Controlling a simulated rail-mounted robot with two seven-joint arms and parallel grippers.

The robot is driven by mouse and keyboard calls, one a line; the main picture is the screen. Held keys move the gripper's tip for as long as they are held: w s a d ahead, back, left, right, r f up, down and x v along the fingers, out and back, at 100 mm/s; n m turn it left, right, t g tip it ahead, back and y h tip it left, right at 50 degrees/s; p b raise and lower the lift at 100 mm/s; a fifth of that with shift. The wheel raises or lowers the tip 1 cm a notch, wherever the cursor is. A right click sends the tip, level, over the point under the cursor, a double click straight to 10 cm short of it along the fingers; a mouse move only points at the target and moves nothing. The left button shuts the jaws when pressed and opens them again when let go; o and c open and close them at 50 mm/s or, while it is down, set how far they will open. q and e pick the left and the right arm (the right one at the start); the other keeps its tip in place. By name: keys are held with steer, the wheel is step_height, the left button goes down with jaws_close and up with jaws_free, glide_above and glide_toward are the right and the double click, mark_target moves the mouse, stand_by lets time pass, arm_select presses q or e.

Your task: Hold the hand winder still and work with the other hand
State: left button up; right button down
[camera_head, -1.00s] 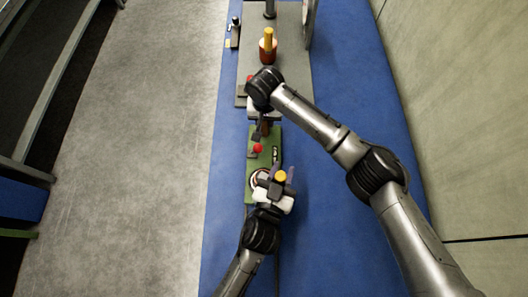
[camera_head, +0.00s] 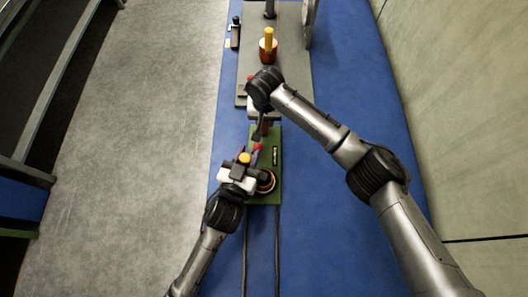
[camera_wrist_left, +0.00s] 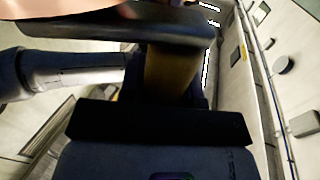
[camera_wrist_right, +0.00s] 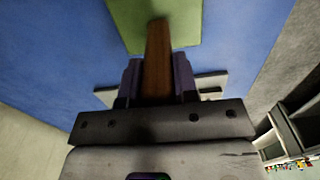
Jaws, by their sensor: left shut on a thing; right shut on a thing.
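The hand winder's green base (camera_head: 277,145) lies on the blue surface, with a round copper-coloured reel (camera_head: 266,184) near its lower end and a red knob (camera_head: 257,147) above that. My left gripper (camera_head: 243,163) is shut on the yellow crank knob (camera_head: 244,157), over the base's left edge. In the left wrist view the yellow knob (camera_wrist_left: 172,75) sits between the fingers. My right gripper (camera_head: 260,122) is at the far end of the base. In the right wrist view the right gripper (camera_wrist_right: 157,78) is shut on a brown wooden handle (camera_wrist_right: 157,50) that reaches the green base (camera_wrist_right: 115,15).
A wall (camera_head: 460,130) bounds the right. The blue surface (camera_head: 330,240) is clear at lower right.

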arm_select(q)
steer(key=w+d, duration=0.1)
steer(key=d, duration=0.1)
steer(key=w+d, duration=0.2)
steer(key=shift+d, duration=0.1)
arm_select(e)
steer(key=shift+s+a, duration=0.1)
steer(key=shift+a, duration=0.2)
arm_select(q)
steer(key=d, duration=0.1)
steer(key=s+d, duration=0.1)
steer(key=d, duration=0.2)
steer(key=shift+s+d, duration=0.15)
steer(key=shift+s, duration=0.25)
arm_select(e)
steer(key=shift+d+f, duration=0.1)
arm_select(q)
steer(key=shift+s+d, duration=0.3)
arm_select(e)
steer(key=shift+d, duration=0.15)
arm_select(q)
steer(key=shift+s, duration=0.1)
